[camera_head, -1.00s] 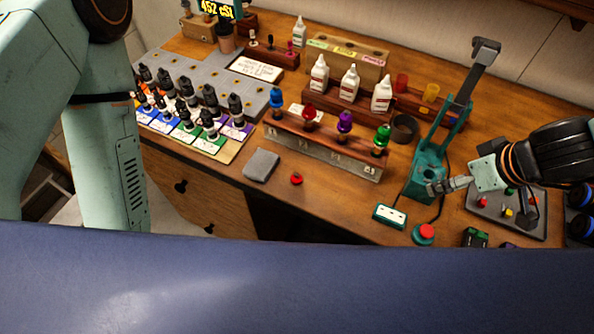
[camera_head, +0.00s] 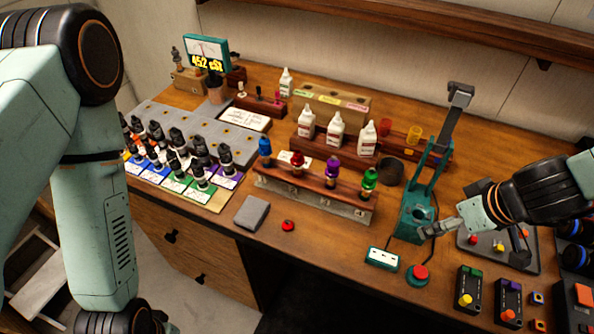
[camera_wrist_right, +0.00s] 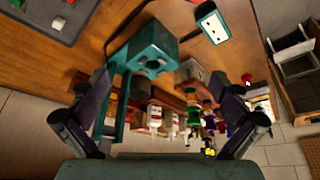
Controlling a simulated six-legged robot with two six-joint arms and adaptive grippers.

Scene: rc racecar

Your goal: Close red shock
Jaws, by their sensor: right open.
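The red shock (camera_head: 297,160) stands upright in the wooden rack (camera_head: 315,196), between the blue shock (camera_head: 265,146) and the purple shock (camera_head: 332,168). The green shock (camera_head: 369,182) is at the rack's right end. A small red cap-like piece (camera_head: 288,225) lies on the table in front of the rack. My right gripper (camera_head: 432,232) is beside the teal press (camera_head: 414,215), right of the rack. In the right wrist view my right gripper (camera_wrist_right: 160,112) has its fingers spread wide, with the teal press (camera_wrist_right: 148,55) beyond them. My left gripper is out of view; only its arm shows.
White bottles (camera_head: 336,130) stand behind the rack. A grey pad (camera_head: 252,213) lies at the table's front edge. A white-topped teal box (camera_head: 382,258) and a red button (camera_head: 420,273) are in front of the press.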

